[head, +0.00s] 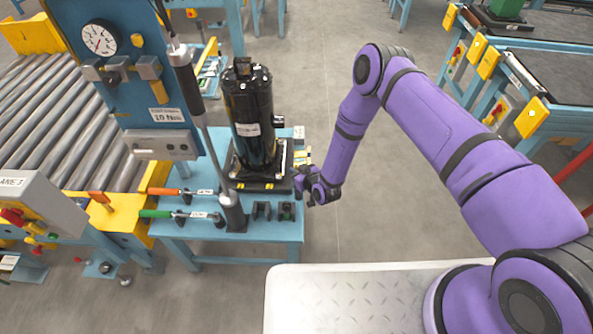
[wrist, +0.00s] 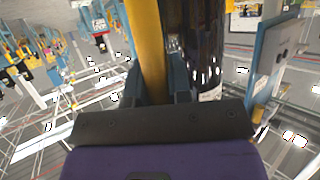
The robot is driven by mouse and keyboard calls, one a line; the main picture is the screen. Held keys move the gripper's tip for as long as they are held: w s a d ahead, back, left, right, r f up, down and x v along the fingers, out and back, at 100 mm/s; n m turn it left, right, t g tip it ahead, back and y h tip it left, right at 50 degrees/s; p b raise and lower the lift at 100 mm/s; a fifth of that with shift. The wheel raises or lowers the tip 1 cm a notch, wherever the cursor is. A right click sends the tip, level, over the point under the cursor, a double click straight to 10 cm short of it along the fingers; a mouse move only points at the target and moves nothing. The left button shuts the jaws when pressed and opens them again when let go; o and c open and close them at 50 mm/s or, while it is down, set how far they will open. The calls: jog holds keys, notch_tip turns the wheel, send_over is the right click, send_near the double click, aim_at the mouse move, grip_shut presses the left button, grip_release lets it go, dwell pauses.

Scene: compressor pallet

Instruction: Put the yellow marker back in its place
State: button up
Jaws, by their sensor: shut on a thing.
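My gripper (head: 312,190) is at the right edge of the blue bench, beside the black compressor. In the wrist view my gripper (wrist: 156,88) is shut on the long yellow marker (wrist: 148,45), which runs up between the fingers. The marker's far end is outside the wrist view. In the head view I cannot make out the marker clearly at my gripper. Two small black holders (head: 262,210) stand at the bench's front right; I cannot tell whether either is the marker's place.
The black compressor (head: 250,115) stands on a dark pallet, close to the marker in the wrist view. An orange-handled tool (head: 165,191) and a green-handled tool (head: 158,213) lie on the blue bench (head: 270,232). A hanging tool (head: 188,80) is left of the compressor.

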jog(key=shift+f, duration=3.05)
dwell(0.5)
jog(key=o, duration=0.9)
jog(key=v, duration=1.1)
jog(key=shift+w, duration=0.1)
